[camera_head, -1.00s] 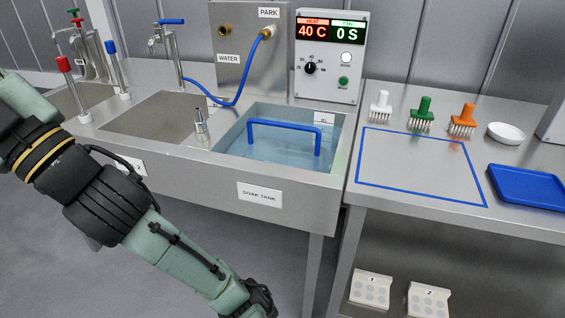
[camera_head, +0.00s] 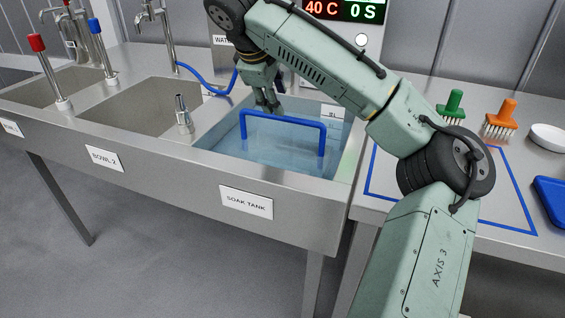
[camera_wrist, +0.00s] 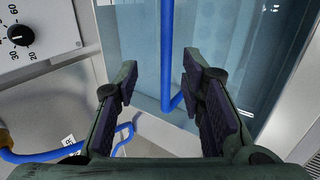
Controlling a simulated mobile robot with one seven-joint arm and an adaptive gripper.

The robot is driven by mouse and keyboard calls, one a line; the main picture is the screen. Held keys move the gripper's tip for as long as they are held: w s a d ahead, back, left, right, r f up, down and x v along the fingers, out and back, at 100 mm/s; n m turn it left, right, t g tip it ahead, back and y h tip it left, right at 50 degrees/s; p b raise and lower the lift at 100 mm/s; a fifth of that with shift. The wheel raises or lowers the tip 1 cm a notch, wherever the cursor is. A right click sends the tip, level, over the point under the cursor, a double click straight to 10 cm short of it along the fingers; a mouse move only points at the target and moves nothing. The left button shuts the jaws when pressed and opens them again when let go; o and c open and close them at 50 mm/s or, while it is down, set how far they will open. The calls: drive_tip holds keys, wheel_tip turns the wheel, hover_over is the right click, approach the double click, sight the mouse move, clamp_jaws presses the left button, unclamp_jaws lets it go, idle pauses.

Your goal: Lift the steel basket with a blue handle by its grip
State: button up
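The basket's blue handle (camera_head: 283,119) stands as an upright arch out of the water in the soak tank (camera_head: 310,212). The steel basket body below it is hard to make out through the water. My gripper (camera_head: 268,105) is just above and behind the left part of the handle's top bar. In the wrist view my gripper (camera_wrist: 160,78) is open, its two fingers apart and nothing held. There the blue handle (camera_wrist: 167,52) runs through the gap between the fingers; whether a finger touches it I cannot tell.
A control box (camera_wrist: 35,35) with a dial stands at the back, near my gripper. A steel nozzle (camera_head: 183,115) stands on the left rim. Brushes (camera_head: 453,106) and a blue-outlined area (camera_head: 515,200) are to the right.

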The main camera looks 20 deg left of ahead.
sight(281, 117)
drive_tip(key=x, duration=0.6)
drive_tip(key=p+x, duration=0.1)
drive_tip(key=x, duration=0.1)
drive_tip(key=shift+s+a+f, duration=0.15)
drive_tip(key=shift+a+f, duration=0.1)
drive_tip(key=shift+f, duration=0.35)
drive_tip(key=shift+c, duration=0.2)
clamp_jaws()
drive_tip(key=shift+r, duration=0.1)
